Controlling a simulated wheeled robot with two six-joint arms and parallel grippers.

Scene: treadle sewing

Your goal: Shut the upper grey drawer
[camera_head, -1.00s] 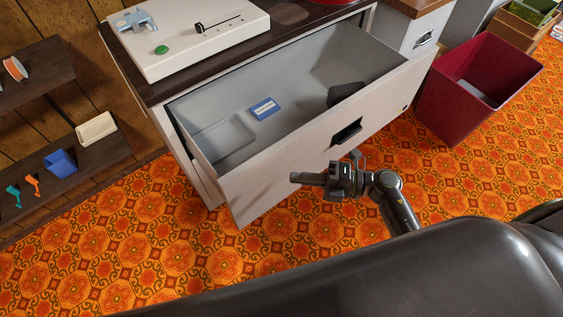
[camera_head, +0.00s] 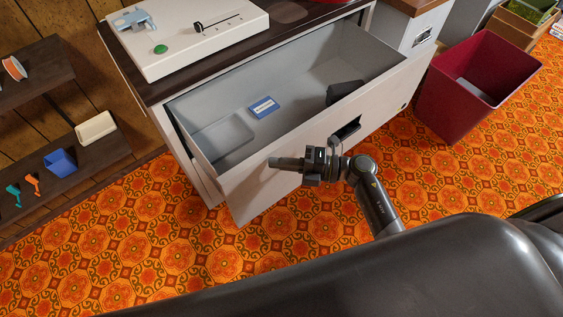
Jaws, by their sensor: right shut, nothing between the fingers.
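The upper grey drawer (camera_head: 376,113) stands pulled far out of its cabinet, its pale front facing me with a dark handle (camera_head: 347,129) in the middle. Inside it lie a small blue box (camera_head: 263,107) and a dark object (camera_head: 344,91). My right gripper (camera_head: 274,162) is shut and empty. It points left and overlaps the drawer front, below and left of the handle. I cannot tell whether it touches the front. My left gripper is not in view.
A white board with a green button (camera_head: 174,56) sits on the dark cabinet top. A dark red bin (camera_head: 440,98) stands to the right of the drawer. Shelves (camera_head: 98,155) with small items are at the left. Patterned floor (camera_head: 150,255) in front is clear.

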